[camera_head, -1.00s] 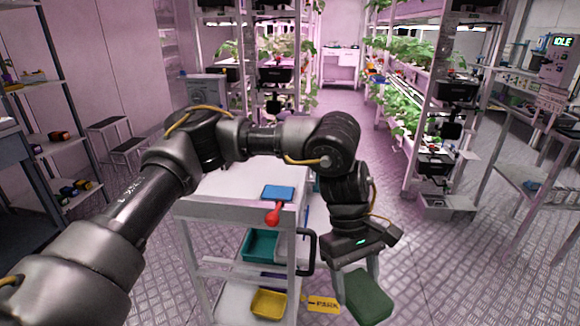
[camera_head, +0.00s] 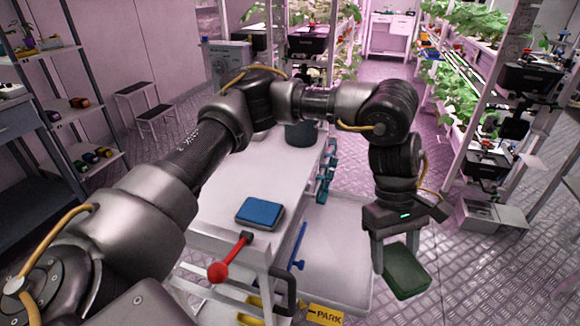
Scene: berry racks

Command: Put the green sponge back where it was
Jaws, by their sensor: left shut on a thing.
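The green sponge (camera_head: 406,271) is a dark green block at the lower right of the head view. My left gripper (camera_head: 398,256) points down and is shut on it. The sponge hangs tilted in the fingers, to the right of the white cart (camera_head: 225,190). It is over or beside a pale tray-like surface (camera_head: 335,240) at the cart's right side; I cannot tell its height above that or the floor. My right gripper is not in view.
A blue pad (camera_head: 260,213) lies on the cart top, and a dark pot (camera_head: 301,133) stands farther back. A red-knobbed lever (camera_head: 219,271) and a yellow PARK tag (camera_head: 326,315) are at the near end. Plant racks (camera_head: 470,100) stand at right; the floor between is clear.

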